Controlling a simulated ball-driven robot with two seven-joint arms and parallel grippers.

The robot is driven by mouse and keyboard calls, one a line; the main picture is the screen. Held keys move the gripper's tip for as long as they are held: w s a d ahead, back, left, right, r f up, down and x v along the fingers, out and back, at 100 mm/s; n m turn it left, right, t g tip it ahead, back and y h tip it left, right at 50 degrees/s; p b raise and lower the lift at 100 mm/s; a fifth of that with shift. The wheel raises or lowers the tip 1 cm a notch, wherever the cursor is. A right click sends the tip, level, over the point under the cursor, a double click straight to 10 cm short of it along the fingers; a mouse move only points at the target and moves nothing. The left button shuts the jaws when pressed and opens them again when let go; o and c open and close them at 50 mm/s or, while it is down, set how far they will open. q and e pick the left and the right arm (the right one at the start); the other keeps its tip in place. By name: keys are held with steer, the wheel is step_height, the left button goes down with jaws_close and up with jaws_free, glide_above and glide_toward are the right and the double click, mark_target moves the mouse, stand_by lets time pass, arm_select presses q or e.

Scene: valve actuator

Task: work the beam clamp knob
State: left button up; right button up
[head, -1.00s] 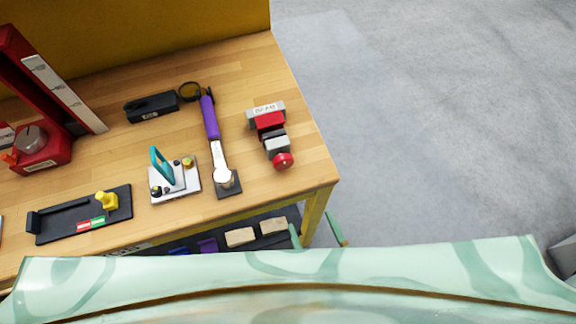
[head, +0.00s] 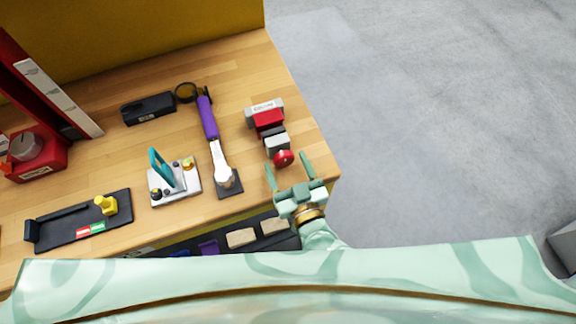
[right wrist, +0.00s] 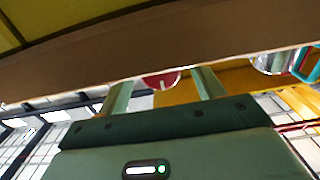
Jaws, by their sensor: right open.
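The beam clamp (head: 268,118) is a grey and red block with a pale label, lying near the right end of the wooden bench. Its round red knob (head: 284,158) faces the bench's front edge. My right gripper (head: 286,162) is open at the front edge, its two pale green fingers pointing at the clamp. The knob appears between the fingertips, with no visible grip on it. In the right wrist view, the knob (right wrist: 162,80) shows between the open fingers, partly hidden by a brown edge. My left gripper is not in view.
Left of the clamp lie a purple-handled tool (head: 208,118), a plate with a teal handle (head: 160,165), and a black tray with a yellow knob (head: 70,222). A shelf with blocks (head: 240,238) is below the bench. Floor is open at right.

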steer(key=c, duration=1)
steer(key=shift+m+p, duration=0.45)
steer(key=shift+m, duration=0.65)
steer(key=m, duration=0.3)
steer(key=shift+m, duration=0.3)
steer(key=o, duration=1)
steer(key=shift+s, duration=0.1)
steer(key=v, duration=1.6)
steer(key=shift+p, duration=0.35)
